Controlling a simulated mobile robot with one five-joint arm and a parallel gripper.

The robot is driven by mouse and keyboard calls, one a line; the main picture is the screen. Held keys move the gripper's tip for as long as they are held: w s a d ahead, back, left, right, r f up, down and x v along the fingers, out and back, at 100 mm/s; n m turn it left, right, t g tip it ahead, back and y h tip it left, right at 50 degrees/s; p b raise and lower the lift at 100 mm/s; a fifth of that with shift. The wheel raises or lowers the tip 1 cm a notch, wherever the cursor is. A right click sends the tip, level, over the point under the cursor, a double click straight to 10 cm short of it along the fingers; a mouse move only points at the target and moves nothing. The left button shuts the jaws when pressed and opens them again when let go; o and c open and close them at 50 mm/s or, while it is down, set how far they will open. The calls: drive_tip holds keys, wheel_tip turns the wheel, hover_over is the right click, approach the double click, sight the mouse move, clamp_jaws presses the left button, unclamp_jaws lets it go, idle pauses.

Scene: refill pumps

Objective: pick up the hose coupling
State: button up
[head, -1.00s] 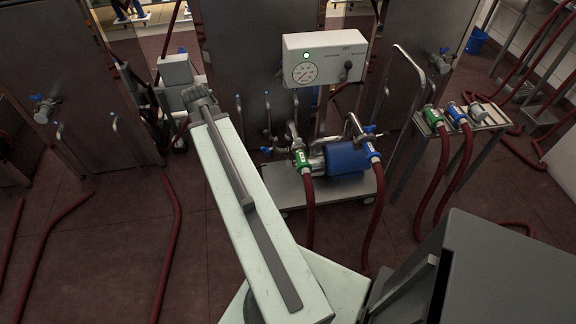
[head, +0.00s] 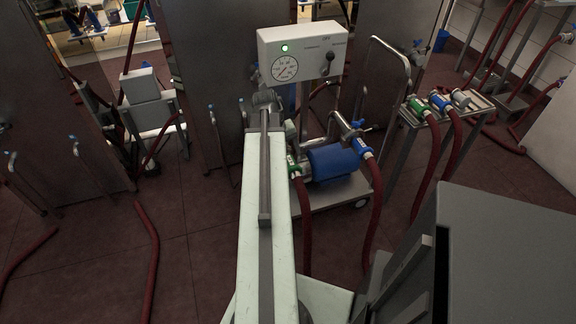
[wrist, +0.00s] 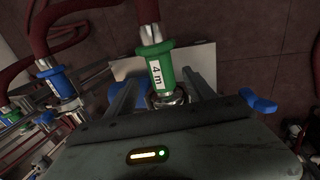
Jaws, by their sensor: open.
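A green hose coupling (wrist: 160,70) with a white "4 m" label ends a dark red hose in the wrist view. It lies between my gripper's (wrist: 162,84) two spread fingers, with visible gaps on both sides. A metal fitting shows at its lower end. In the head view a green coupling (head: 293,168) sits at the pump, partly hidden by my arm. A blue coupling (head: 362,149) is on the pump's right side; a blue coupling (wrist: 57,84) also shows at left in the wrist view. My gripper's fingers are hidden in the head view.
The pump trolley (head: 335,195) carries a blue motor (head: 333,162) and a gauge box (head: 303,52). A side table (head: 478,108) at right holds green, blue and pale couplings. Red hoses lie on the floor. A dark grey cabinet (head: 510,250) fills the lower right.

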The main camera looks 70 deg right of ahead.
sight(289, 160)
drive_tip(key=b+x, duration=0.5)
drive_tip(key=shift+w+f, duration=0.2)
drive_tip(key=shift+w, duration=0.05)
drive_tip(key=shift+r, duration=0.15)
drive_tip(key=shift+c, duration=0.3)
clamp_jaws()
wheel_tip(289, 160, up, 18)
drive_tip(key=p, duration=1.8)
